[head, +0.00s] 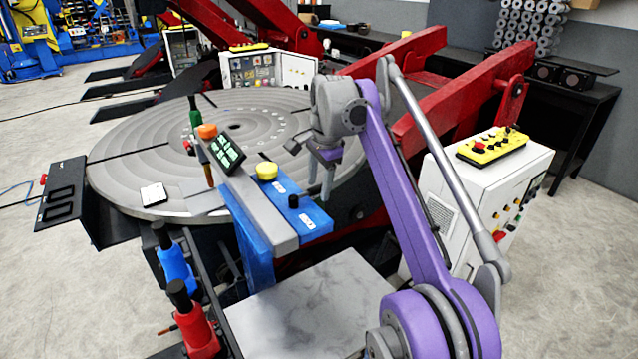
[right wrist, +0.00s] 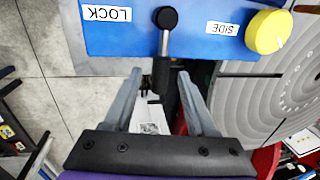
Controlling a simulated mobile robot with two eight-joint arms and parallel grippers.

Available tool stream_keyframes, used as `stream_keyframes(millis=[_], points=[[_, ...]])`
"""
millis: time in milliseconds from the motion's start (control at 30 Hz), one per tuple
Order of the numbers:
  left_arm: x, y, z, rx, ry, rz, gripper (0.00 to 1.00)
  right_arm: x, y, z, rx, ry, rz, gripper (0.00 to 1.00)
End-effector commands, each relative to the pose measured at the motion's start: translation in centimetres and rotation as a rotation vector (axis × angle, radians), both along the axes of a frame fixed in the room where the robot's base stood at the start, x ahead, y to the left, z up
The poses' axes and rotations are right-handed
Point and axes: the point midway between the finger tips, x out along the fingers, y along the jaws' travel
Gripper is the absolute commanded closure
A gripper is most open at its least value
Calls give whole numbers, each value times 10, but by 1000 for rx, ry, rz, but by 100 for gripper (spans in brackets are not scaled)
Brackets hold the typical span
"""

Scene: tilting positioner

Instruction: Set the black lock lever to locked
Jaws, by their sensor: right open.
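The black lock lever (head: 293,201) stands on the blue panel (head: 318,224) at the end of a grey beam. The LOCK label (head: 306,222) shows at the panel's front end in the head view. My right gripper (head: 320,194) is open and empty, right of the lever. In the wrist view the open fingers (right wrist: 160,76) point toward the lever, with the knob beyond the tips. My left gripper is not seen.
A tilted display (head: 226,150) and an orange knob (head: 207,131) stand further along the beam. The large round table (head: 130,175) lies behind.

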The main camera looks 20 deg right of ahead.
Motion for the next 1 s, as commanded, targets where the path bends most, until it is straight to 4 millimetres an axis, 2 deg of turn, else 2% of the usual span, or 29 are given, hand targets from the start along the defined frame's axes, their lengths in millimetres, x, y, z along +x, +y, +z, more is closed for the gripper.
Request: stream_keyframes(millis=[67, 367, 1000], points=[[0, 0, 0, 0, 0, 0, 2, 0, 0, 0, 0, 0, 0, 45], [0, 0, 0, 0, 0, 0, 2, 0, 0, 0, 0, 0, 0, 99], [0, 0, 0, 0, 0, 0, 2, 0, 0, 1, 0, 0, 0, 100]])
